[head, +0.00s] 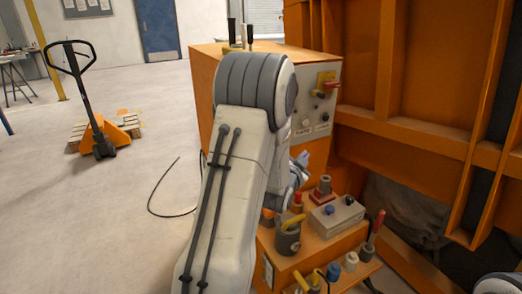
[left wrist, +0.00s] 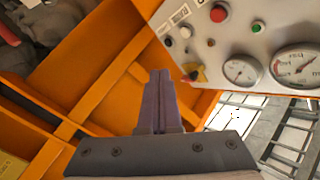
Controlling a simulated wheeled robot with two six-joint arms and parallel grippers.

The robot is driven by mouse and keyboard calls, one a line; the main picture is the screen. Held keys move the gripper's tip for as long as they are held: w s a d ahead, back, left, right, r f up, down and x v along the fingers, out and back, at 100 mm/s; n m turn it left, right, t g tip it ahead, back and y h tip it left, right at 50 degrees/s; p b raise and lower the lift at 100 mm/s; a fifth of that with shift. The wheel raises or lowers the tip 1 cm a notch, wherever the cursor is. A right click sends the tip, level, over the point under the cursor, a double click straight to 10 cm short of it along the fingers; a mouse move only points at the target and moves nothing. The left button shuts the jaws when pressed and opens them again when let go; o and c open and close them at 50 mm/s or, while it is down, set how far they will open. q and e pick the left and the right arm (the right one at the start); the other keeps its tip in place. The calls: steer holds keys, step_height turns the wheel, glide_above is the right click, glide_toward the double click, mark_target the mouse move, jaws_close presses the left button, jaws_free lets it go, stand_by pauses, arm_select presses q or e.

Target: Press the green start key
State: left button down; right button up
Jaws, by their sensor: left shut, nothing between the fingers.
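The green start key (left wrist: 257,26) is a small round green button on the pale control panel (left wrist: 215,50) in the left wrist view. A larger red button (left wrist: 219,13) sits to its left. My left gripper (left wrist: 160,75) is shut and empty, its fingers below and left of the green key in the picture and apart from it. In the head view my left arm crosses in front of the orange cabinet and its panel (head: 322,108); I cannot make out the green key there. My right gripper is not in view.
Two gauges (left wrist: 296,66) and a red switch on a yellow plate (left wrist: 195,73) are on the panel. A lower orange ledge holds a grey box (head: 337,214) and several tools. Orange frame walls (head: 425,140) stand at the right. A pallet jack (head: 103,140) stands on open floor.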

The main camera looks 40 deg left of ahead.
arm_select(q)
steer(key=s+a+f+t+y+b, duration=0.1)
steer(key=s+a+t+y, duration=0.1)
steer(key=a, duration=0.7)
steer(key=shift+s+n+y+b, duration=0.3)
steer(key=shift+s+y+b, duration=0.1)
steer(key=shift+s+y, duration=0.25)
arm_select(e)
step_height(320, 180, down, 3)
arm_select(q)
steer(key=shift+w, duration=0.1)
steer(key=w+a, duration=0.3)
steer(key=a, duration=0.5)
steer(key=shift+w+p, duration=0.2)
steer(key=shift+p, duration=0.25)
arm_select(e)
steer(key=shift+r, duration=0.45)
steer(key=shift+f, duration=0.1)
